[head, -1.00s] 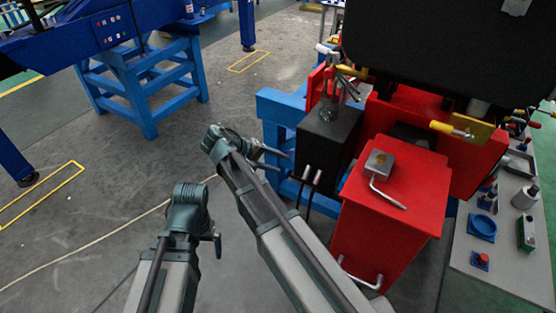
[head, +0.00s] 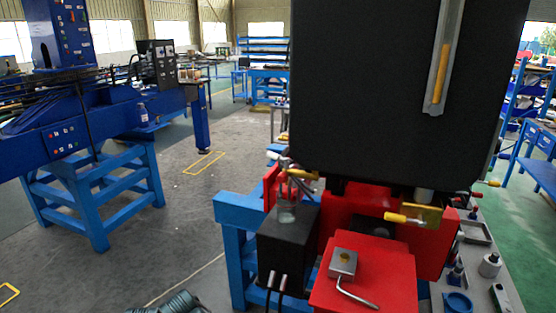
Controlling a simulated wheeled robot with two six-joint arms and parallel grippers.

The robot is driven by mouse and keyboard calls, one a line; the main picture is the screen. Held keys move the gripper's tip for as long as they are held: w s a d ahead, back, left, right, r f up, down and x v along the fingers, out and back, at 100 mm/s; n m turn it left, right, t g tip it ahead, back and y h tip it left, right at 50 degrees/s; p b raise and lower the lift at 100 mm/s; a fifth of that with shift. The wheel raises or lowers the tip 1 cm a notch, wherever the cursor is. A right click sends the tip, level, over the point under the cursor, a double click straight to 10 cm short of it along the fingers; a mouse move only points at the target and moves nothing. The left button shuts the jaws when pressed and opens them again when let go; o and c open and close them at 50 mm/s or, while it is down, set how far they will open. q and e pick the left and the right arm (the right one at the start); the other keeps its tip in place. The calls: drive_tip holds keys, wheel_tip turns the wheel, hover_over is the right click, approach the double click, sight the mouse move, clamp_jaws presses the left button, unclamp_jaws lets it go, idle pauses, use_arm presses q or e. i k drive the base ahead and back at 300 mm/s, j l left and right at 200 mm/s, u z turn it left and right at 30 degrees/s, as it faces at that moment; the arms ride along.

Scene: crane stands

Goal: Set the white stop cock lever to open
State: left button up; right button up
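A small lever with a white handle (head: 274,155) sticks out to the left by the pipework, at the lower left edge of a large black panel (head: 385,100). Whether it stands open or shut cannot be told at this size. A yellow-handled lever (head: 303,174) sits just right of and below it. Another yellow handle (head: 396,217) is farther right on a brass-coloured plate. Neither gripper is in view; only a piece of my own arm shows at the bottom edge, well below and left of the white lever.
A red cabinet (head: 385,270) with a bent metal handle and a black box (head: 283,245) stand below the levers. A blue frame (head: 228,208) is to their left. A blue stand (head: 90,195) is farther left. Grey floor (head: 185,225) between is open.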

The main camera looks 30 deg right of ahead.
sight(276, 156)
drive_tip(key=i+j, duration=0.25)
drive_tip(key=i, duration=0.2)
drive_tip(key=i+j, duration=0.2)
drive_tip(key=i, duration=0.3)
drive_tip(key=i+j, duration=0.25)
drive_tip(key=i, duration=0.2)
drive_tip(key=i+j, duration=0.25)
drive_tip(key=i, duration=0.2)
drive_tip(key=i+j, duration=0.2)
drive_tip(key=i, duration=0.25)
drive_tip(key=i+j, duration=0.25)
drive_tip(key=i, duration=0.25)
drive_tip(key=z, duration=2.4)
